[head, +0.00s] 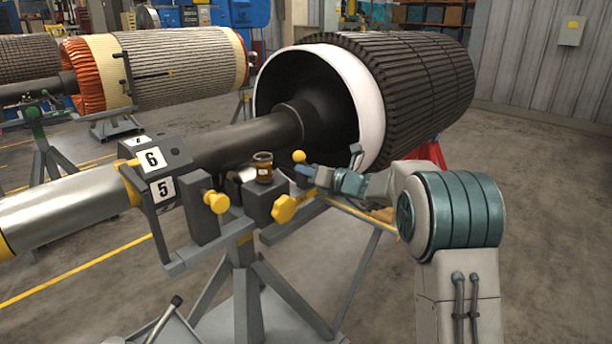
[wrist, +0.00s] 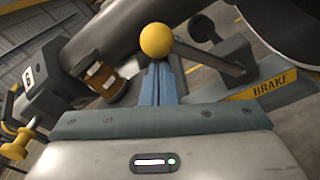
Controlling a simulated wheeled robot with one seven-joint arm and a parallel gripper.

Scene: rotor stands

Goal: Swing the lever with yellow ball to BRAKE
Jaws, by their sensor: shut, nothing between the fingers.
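The lever's yellow ball (wrist: 156,40) shows in the wrist view just beyond my fingertips. Its grey rod (wrist: 208,58) runs from the ball to the right, toward a grey pivot block. A yellow BRAKE label (wrist: 262,83) lies on a grey bracket to the right of the ball. In the head view the ball (head: 299,156) shows above the stand, right by my gripper (head: 304,171). In the wrist view my gripper (wrist: 157,68) has its blue fingers together with nothing between them. Whether they touch the ball or rod I cannot tell.
A brown jar (head: 263,168) stands on the stand left of the ball. Yellow knobs (head: 216,201) and (head: 285,208) stick out in front. The thick dark shaft (head: 240,140) and the large rotor (head: 420,90) lie behind. Open floor is at the right.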

